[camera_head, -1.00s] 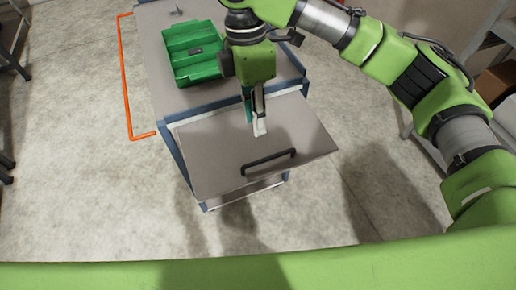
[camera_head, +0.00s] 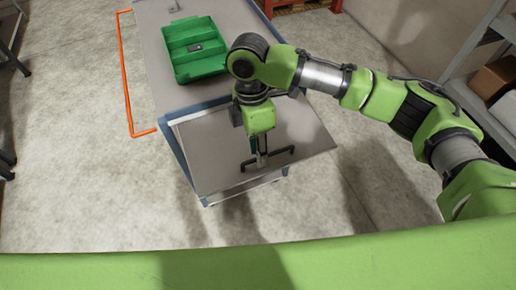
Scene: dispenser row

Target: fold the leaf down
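The leaf (camera_head: 205,160) is a flat grey panel at the front end of the cart (camera_head: 150,40), joined along the cart's near edge and sticking out towards me. A black bar handle (camera_head: 284,153) sits near its outer edge. My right gripper (camera_head: 262,162) points down at the leaf, with its fingertips at the middle of the handle. The fingertips overlap the handle in the picture; whether they are closed around it is too small to tell. My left gripper is not in view.
A green compartment tray (camera_head: 196,66) with a small dark item (camera_head: 195,47) in it lies on the cart top. Shelving with a brown box (camera_head: 494,79) stands at right. Floor in front is clear.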

